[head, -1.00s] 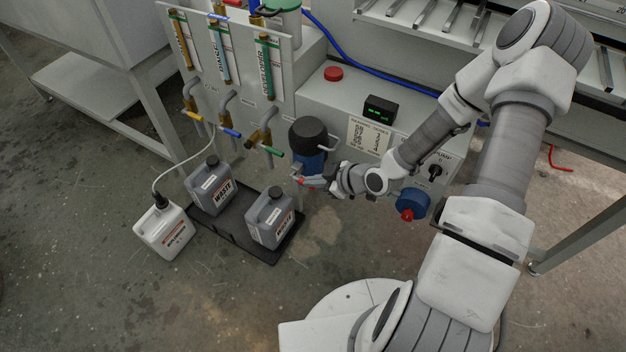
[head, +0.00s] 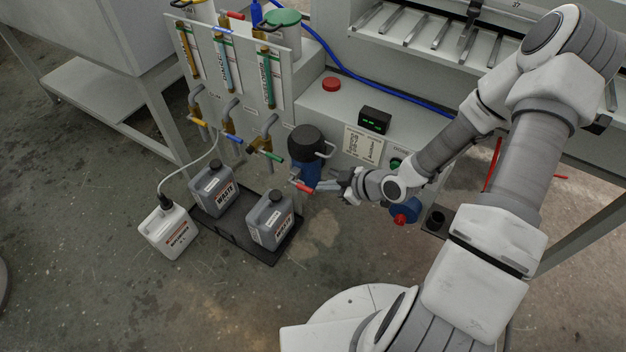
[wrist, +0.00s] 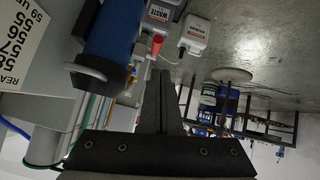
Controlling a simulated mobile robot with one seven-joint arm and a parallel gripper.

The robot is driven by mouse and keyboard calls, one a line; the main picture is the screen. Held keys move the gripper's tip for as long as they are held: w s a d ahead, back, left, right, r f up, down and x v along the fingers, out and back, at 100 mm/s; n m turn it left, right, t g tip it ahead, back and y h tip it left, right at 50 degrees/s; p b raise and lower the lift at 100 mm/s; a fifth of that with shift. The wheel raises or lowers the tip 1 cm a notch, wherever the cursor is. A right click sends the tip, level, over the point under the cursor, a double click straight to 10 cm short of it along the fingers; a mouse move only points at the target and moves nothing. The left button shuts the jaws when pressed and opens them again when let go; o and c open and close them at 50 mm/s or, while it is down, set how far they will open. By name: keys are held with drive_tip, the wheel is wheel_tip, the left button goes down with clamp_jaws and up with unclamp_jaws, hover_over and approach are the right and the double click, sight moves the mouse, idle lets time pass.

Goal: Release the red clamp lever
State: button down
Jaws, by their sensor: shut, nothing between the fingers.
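The red clamp lever (head: 302,187) is at the lower front of the dark-capped blue filter housing (head: 305,171). It also shows in the wrist view as a red-tipped lever (wrist: 157,43), just beyond my fingertips. My gripper (head: 318,188) is shut and empty, to the right of the lever in the head view. In the wrist view its dark fingers (wrist: 160,75) are together and point towards the lever. A small gap seems to separate them from it. The blue housing fills the upper left of the wrist view. The lever's pivot is not clear.
Two grey waste jugs (head: 213,187) stand in a black tray (head: 229,238) at left, with a white jug (head: 170,232) beside it. Valves with coloured handles (head: 271,156) are above. A blue part with a red knob (head: 400,218) is right of my gripper. Floor in front is clear.

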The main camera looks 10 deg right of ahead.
drive_tip(key=shift+s+d+r+p, duration=0.25)
drive_tip(key=shift+s+d+r, duration=0.05)
drive_tip(key=shift+s+d, duration=0.55)
drive_tip(key=shift+s+d+r+p, duration=0.25)
drive_tip(key=shift+s+d, duration=0.45)
drive_tip(key=shift+d, duration=0.2)
drive_tip(key=shift+d, duration=0.1)
